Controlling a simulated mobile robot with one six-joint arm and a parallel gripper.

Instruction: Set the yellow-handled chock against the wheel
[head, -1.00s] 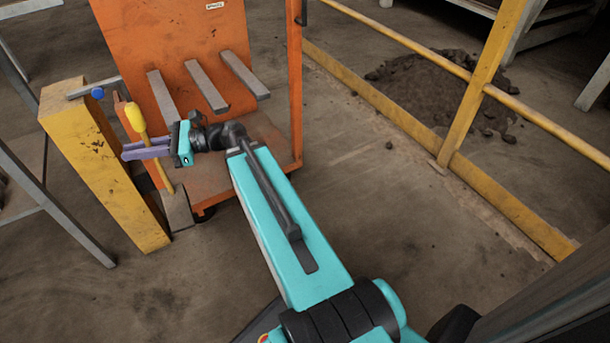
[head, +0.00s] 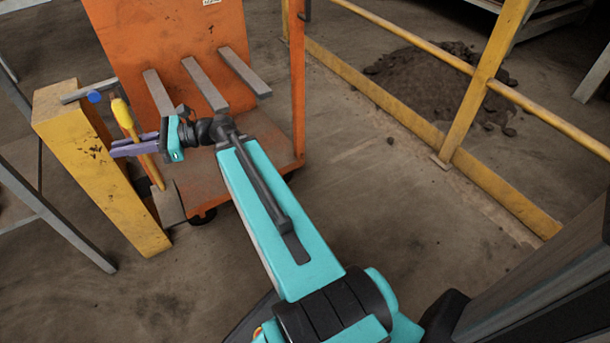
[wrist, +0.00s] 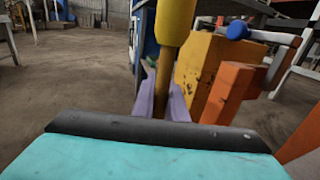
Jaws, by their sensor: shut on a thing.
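The chock's yellow handle (head: 122,112) tops a thin yellow rod that leans down to a grey wedge (head: 169,205). My gripper (head: 135,148) has its purple fingers closed around the rod just below the handle. In the wrist view the handle (wrist: 174,22) stands upright between the fingers (wrist: 161,103). The dark wheel (head: 203,215) is under the near corner of the orange cart (head: 185,50). The wedge is left of the wheel with a small gap showing. I cannot tell whether the wedge touches the floor. It is hidden in the wrist view.
A yellow post (head: 95,165) with a blue-ended grey bar (head: 92,97) stands close left of the chock. A grey metal frame (head: 55,220) is farther left. A yellow railing (head: 475,90) and a rubble heap (head: 425,85) are at the right. The floor in front is clear.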

